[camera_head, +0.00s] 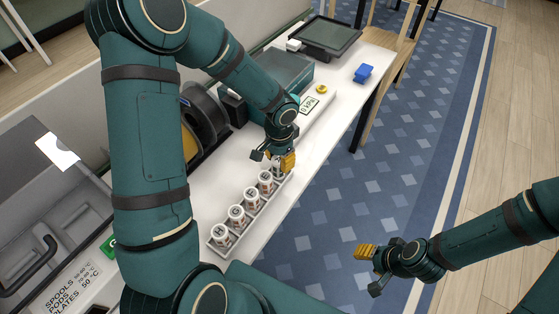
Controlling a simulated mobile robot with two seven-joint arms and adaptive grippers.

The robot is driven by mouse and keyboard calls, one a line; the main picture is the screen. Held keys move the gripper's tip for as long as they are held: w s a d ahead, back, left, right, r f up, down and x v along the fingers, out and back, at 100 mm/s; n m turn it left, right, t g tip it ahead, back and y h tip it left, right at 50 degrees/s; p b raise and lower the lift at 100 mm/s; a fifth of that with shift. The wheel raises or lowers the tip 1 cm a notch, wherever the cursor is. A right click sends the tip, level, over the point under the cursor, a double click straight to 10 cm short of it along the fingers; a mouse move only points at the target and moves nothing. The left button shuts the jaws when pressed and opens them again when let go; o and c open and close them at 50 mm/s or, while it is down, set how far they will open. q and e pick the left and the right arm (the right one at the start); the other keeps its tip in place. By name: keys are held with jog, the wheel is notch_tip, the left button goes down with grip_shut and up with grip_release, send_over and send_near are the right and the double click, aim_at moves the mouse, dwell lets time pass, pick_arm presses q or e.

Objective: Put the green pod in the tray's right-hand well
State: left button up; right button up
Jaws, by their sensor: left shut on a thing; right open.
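My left gripper (274,161) is at the far end of this row, pointing down. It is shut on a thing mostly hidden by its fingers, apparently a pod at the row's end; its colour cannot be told. No pod in view is clearly green, and the right-hand well cannot be made out. My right gripper (365,270) is open and empty, over the floor right of the table.
A grey machine (50,210) stands left. The table's right edge is clear.

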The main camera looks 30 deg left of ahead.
aim_at(279, 159)
pick_arm(q)
jog(key=shift+f, duration=0.25)
jog(key=o, duration=0.7)
jog(key=shift+f, duration=0.1)
jog(key=o, duration=0.4)
jog(key=shift+r, duration=0.4)
notch_tip(279, 159, up, 12)
jog(key=p, duration=0.3)
jog(key=shift+f, duration=0.15)
jog(key=shift+s+f, duration=0.1)
